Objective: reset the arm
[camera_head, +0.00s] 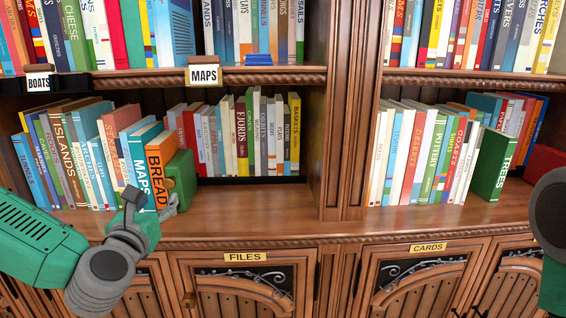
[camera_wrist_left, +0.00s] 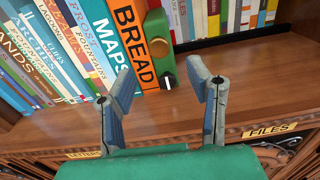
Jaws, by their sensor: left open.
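My left gripper (camera_head: 152,205) reaches in from the left in the head view, low in front of the left bookshelf. In the left wrist view my left gripper (camera_wrist_left: 160,88) is open, its two fingers spread apart with nothing between them but the wooden shelf behind. Beyond the fingertips stand an orange book marked BREAD (camera_wrist_left: 134,42) and a green bookend (camera_wrist_left: 160,35) with a round knob. Part of my right arm shows at the right edge of the head view, but its gripper is not visible.
The left shelf (camera_head: 265,205) holds rows of books, with bare wood in front. A wooden upright (camera_head: 345,120) divides it from the right shelf, where a green TREES book (camera_head: 494,165) stands. Cabinet doors labelled FILES (camera_head: 245,257) and CARDS (camera_head: 428,247) lie below.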

